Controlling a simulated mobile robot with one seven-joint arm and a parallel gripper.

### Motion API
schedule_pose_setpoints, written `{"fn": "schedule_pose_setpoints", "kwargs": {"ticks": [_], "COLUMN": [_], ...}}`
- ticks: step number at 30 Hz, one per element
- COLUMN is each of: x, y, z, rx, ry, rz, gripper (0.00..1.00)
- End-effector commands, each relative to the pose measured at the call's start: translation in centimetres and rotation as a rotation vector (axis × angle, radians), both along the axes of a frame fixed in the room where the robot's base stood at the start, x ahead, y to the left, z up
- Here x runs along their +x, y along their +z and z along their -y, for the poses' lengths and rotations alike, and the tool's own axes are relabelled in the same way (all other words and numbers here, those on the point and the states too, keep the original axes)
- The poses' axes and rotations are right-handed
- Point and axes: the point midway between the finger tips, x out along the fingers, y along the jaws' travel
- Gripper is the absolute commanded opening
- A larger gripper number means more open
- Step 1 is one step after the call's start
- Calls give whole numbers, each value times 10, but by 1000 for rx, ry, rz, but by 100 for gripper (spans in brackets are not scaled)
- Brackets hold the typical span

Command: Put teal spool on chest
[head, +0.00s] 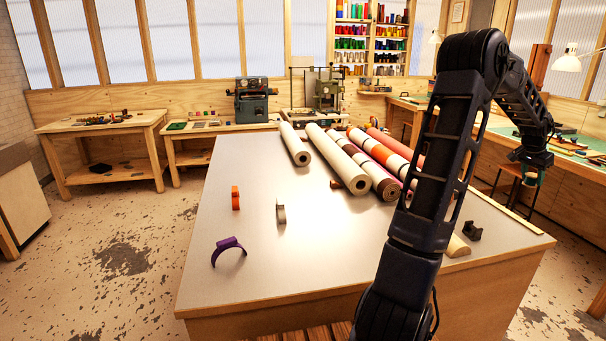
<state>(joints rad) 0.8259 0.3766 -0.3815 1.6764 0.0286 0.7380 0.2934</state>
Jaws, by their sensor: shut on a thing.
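My arm reaches up from the front and over to the right of the table. My gripper (528,170) points down beyond the table's right edge. It is small in the view, and its fingers are partly hidden. A bit of teal, which looks like the teal spool (541,177), shows at the fingertips, and the gripper is shut on it. It appears held above the floor near a stool. I cannot pick out a chest in this view.
The large table (330,270) bears long rolls (335,150), a purple arched piece (229,246), an orange piece (235,198), a grey piece (281,211) and a small black block (472,231). A stool (507,172) and a green-topped workbench (495,128) stand at right.

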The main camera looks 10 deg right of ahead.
Motion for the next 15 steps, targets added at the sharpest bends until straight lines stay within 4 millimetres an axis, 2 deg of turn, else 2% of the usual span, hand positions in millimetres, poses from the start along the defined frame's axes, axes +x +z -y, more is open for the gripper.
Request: {"fn": "schedule_pose_setpoints", "kwargs": {"ticks": [1, 6, 15], "x": [16, 69, 156], "y": [0, 2, 3], "z": [-9, -45, -119], "rx": [0, -1, -1], "ry": [23, 95, 228], "rz": [0, 0, -3], "gripper": [20, 20, 20]}}
